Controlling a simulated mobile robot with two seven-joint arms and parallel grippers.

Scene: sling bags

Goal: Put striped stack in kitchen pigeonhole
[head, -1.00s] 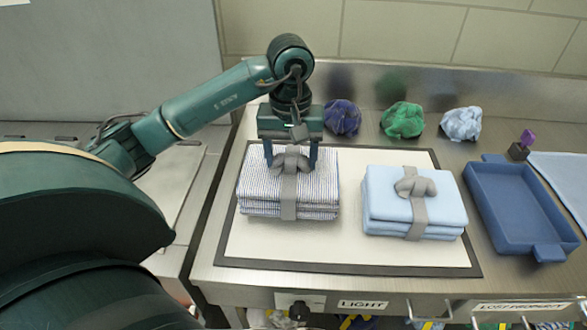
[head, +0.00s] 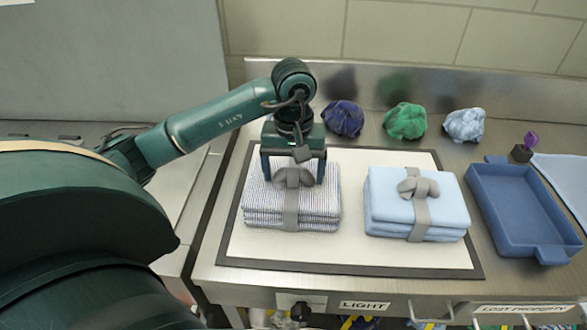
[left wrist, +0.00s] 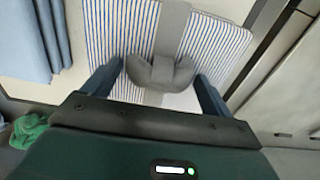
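The striped stack (head: 262,200), folded white cloth with blue stripes, lies on the left of the white mat with a grey band and knot (head: 292,180) around it. My left gripper (head: 294,178) is above the stack, with its two fingers apart on either side of the knot. In the left wrist view the fingers (left wrist: 158,82) stand left and right of the knot (left wrist: 160,74), with a gap visible to each side. The striped cloth (left wrist: 213,45) lies beyond it. My right gripper is in neither view. I see no kitchen pigeonhole that I can identify.
A light blue stack (head: 386,205) lies to the right on the same mat (head: 340,255). A blue tray (head: 510,200) stands further right. Dark blue (head: 343,118), green (head: 405,121) and pale blue (head: 464,125) crumpled cloths lie behind. Labels (head: 365,306) line the counter's front edge.

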